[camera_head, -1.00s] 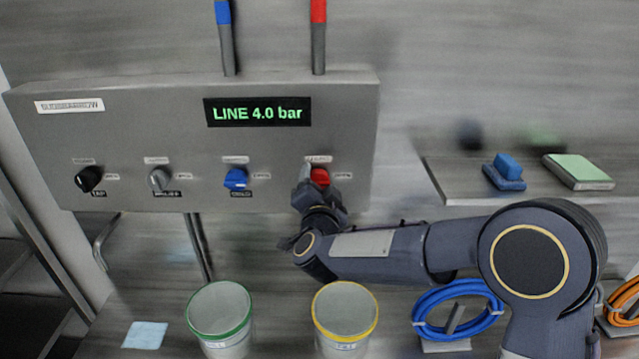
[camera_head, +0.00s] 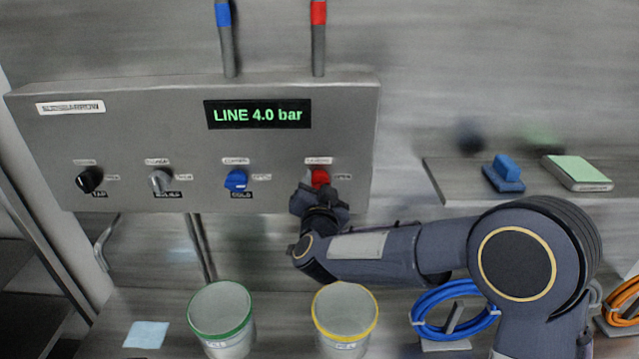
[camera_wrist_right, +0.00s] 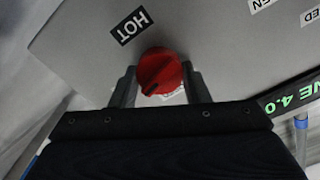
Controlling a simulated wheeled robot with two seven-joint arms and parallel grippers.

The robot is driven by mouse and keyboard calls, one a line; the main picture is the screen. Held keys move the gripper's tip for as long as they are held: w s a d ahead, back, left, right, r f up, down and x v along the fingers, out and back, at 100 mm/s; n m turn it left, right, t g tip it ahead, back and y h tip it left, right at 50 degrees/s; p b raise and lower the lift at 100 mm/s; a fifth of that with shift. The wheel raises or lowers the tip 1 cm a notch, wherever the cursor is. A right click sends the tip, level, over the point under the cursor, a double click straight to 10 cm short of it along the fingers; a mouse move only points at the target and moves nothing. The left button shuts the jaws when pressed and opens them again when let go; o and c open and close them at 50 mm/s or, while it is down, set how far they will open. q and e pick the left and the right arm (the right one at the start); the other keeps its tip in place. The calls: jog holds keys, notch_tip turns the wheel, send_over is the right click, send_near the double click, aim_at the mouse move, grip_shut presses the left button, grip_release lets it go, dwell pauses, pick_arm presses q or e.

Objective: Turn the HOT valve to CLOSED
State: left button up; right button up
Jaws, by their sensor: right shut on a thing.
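The red HOT valve knob (camera_head: 320,178) is at the right end of the row of knobs on the grey panel (camera_head: 150,125). In the right wrist view the round red knob (camera_wrist_right: 160,72) shows a dark pointer mark at its lower left, beside the HOT label (camera_wrist_right: 132,26). My right gripper (camera_head: 313,182) is shut on the knob, and its two fingers (camera_wrist_right: 158,84) are on either side of it. In the head view the gripper hides the label below the knob. My left gripper is not in view.
A blue COLD knob (camera_head: 236,180), a grey knob (camera_head: 160,180) and a black knob (camera_head: 90,179) lie to the left. Below stand a green-rimmed tub (camera_head: 220,312) and a yellow-rimmed tub (camera_head: 345,315). A shelf (camera_head: 450,185) holds a blue block and a green-topped pad.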

jog(key=n+p, duration=0.1)
jog(key=n, duration=0.3)
jog(key=shift+a+n+p, duration=0.15)
jog(key=shift+n+p, duration=0.15)
jog(key=shift+n, duration=0.1)
jog(key=n+p, duration=0.1)
jog(key=n, duration=0.2)
jog(key=shift+n+p, duration=0.3)
jog(key=n+p, duration=0.1)
jog(key=n, duration=0.2)
jog(key=shift+a, duration=0.1)
jog(key=shift+f+n+p, duration=0.1)
jog(key=shift+n+p, duration=0.8)
jog(key=shift+n, duration=0.9)
jog(key=o, duration=1)
